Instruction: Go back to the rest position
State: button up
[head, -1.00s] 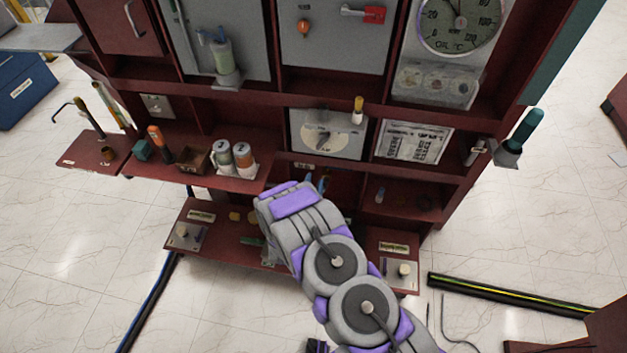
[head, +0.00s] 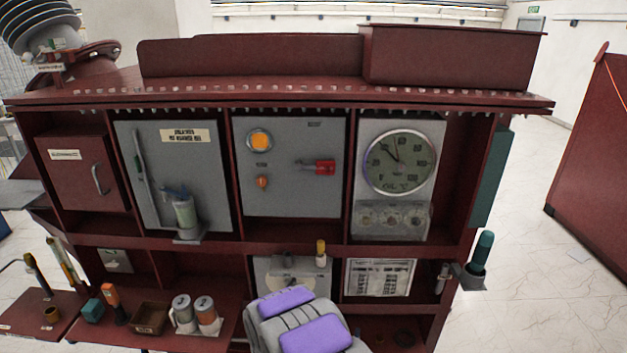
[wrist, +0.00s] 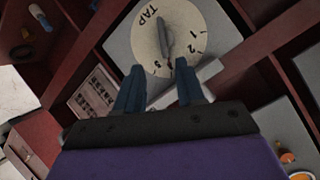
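My gripper (wrist: 160,90) shows in the wrist view as two blue fingers standing apart, with nothing between them. Beyond the fingertips is the round tap dial (wrist: 181,19) with a grey pointer handle on its pale plate. Whether the fingertips touch anything is not clear, but a gap seems to lie before the dial. In the head view my purple and grey arm (head: 295,325) is at the bottom centre, in front of the dark red cabinet (head: 330,100). The gripper itself is hidden there behind the arm.
A shelf at the lower left holds two cans (head: 195,313), a small box (head: 150,318) and tools. A gauge (head: 400,162) and a red-handled switch (head: 318,167) are on the cabinet front. A teal-handled tool (head: 481,250) juts out at the right. Open floor lies right of the cabinet.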

jog(key=s+d+r+n+g+y, duration=0.15)
jog(key=s+d+r+g, duration=0.25)
jog(key=s+r, duration=0.4)
jog(key=s+d+r+n+g+y, duration=0.1)
jog(key=s+d+r+n+g, duration=0.1)
jog(key=s+d+r+g, duration=0.45)
jog(key=s+d+r+n+g+h, duration=0.1)
jog(key=s+d+r, duration=0.2)
jog(key=s, duration=0.8)
jog(key=s+d+r+n+g, duration=0.1)
jog(key=s+d+r, duration=0.3)
jog(key=s, duration=0.7)
jog(key=s+d+r+n+g+h, duration=0.1)
jog(key=s+d+r, duration=0.3)
jog(key=s, duration=0.7)
jog(key=shift+s+d+g+h, duration=0.2)
jog(key=shift+d+g+h, duration=0.15)
jog(key=shift+d+g, duration=0.3)
